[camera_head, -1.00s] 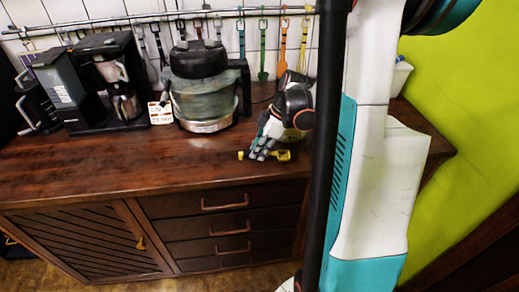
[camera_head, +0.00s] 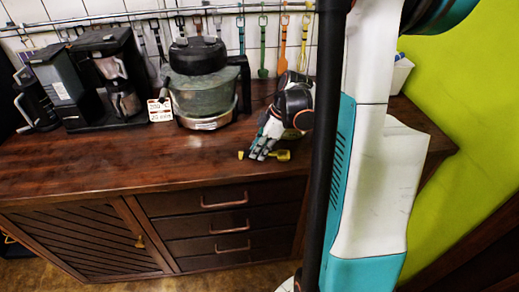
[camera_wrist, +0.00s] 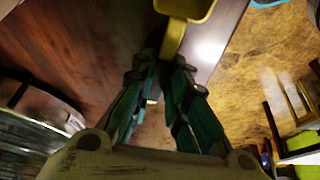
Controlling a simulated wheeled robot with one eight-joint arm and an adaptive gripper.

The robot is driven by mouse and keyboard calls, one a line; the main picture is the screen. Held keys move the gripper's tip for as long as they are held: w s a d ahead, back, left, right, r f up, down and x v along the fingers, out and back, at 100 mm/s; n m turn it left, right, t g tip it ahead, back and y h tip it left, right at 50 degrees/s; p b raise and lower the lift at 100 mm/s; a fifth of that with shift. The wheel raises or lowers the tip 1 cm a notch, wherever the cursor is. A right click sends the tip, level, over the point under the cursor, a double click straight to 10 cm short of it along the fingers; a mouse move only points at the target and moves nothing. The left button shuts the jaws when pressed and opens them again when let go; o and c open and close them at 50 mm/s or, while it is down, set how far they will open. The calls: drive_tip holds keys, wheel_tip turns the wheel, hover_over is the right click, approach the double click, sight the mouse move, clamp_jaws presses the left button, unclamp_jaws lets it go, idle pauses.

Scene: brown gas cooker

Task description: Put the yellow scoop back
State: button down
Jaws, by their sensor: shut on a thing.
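The yellow scoop (camera_head: 282,155) is at the front edge of the dark wooden counter, with its bowl right of my gripper and its other end showing at the left. My gripper (camera_head: 260,154) points down and is shut on the scoop's handle. In the wrist view the scoop's bowl (camera_wrist: 187,8) is at the top edge, and its handle runs down between my fingertips (camera_wrist: 163,66). A small yellow part shows past the fingers. Whether the scoop touches the counter is hard to tell.
A rail (camera_head: 150,16) with hanging utensils, including green and orange ones, runs along the tiled wall. A pot-like appliance (camera_head: 203,85) and a coffee maker (camera_head: 105,80) stand behind. A white container (camera_head: 401,75) is right. The front left counter is clear.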

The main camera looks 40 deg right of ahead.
drive_tip(key=c, duration=1.5)
unclamp_jaws()
drive_tip(key=v, duration=1.2)
